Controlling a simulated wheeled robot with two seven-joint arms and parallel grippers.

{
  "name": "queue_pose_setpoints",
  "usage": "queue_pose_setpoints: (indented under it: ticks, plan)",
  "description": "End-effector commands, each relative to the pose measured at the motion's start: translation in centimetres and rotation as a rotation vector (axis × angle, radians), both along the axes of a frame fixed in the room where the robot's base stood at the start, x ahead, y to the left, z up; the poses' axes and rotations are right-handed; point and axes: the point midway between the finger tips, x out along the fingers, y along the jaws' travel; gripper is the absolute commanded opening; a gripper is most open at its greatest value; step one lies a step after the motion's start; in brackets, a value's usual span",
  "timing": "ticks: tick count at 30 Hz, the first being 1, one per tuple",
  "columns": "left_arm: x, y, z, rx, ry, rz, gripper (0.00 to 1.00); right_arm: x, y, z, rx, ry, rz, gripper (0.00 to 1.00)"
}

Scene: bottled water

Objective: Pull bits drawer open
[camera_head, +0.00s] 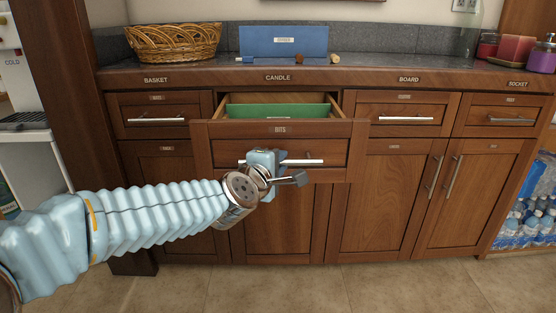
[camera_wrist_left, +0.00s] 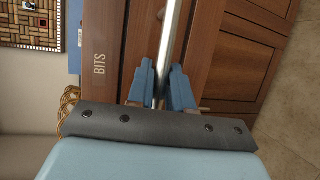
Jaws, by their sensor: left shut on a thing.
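The bits drawer (camera_head: 228,131) is a wooden drawer with a "BITS" label, and it stands pulled out from the cabinet. A green panel (camera_head: 277,111) shows inside it. Its handle (camera_head: 304,162) is a straight silver bar on the drawer front. My left gripper (camera_head: 268,160) is at the left part of this handle. In the left wrist view the two blue fingers (camera_wrist_left: 162,88) are on either side of the handle bar (camera_wrist_left: 171,35), shut on it, with the "BITS" label (camera_wrist_left: 99,64) beside them. My right gripper is in neither view.
The counter (camera_head: 225,70) above holds a wicker basket (camera_head: 173,42), a blue box (camera_head: 283,41) and small items. Other closed drawers and doors (camera_head: 391,194) flank the bits drawer. Bottled water packs (camera_head: 528,220) stand at the right. The tiled floor (camera_head: 330,289) in front is clear.

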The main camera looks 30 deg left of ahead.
Motion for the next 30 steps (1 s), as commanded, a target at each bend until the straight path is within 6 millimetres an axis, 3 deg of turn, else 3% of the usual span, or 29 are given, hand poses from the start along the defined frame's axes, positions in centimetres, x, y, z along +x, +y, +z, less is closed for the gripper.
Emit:
queue_pose_setpoints:
  ticks: [12,13,14,24,30]
  plan:
    - [-0.1,0.0,-0.1,-0.001,0.002,0.000,0.00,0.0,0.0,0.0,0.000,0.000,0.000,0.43]
    - [-0.1,0.0,-0.1,-0.001,0.002,0.000,0.22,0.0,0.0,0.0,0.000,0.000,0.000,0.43]
    - [-0.1,0.0,-0.1,-0.001,0.002,0.000,0.26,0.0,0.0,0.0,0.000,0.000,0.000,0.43]
    - [-0.4,-0.1,0.1,-0.001,0.000,0.000,0.26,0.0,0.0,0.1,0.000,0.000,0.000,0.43]
    - [-3.5,-0.5,0.9,0.000,-0.003,0.002,0.26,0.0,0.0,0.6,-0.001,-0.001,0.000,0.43]
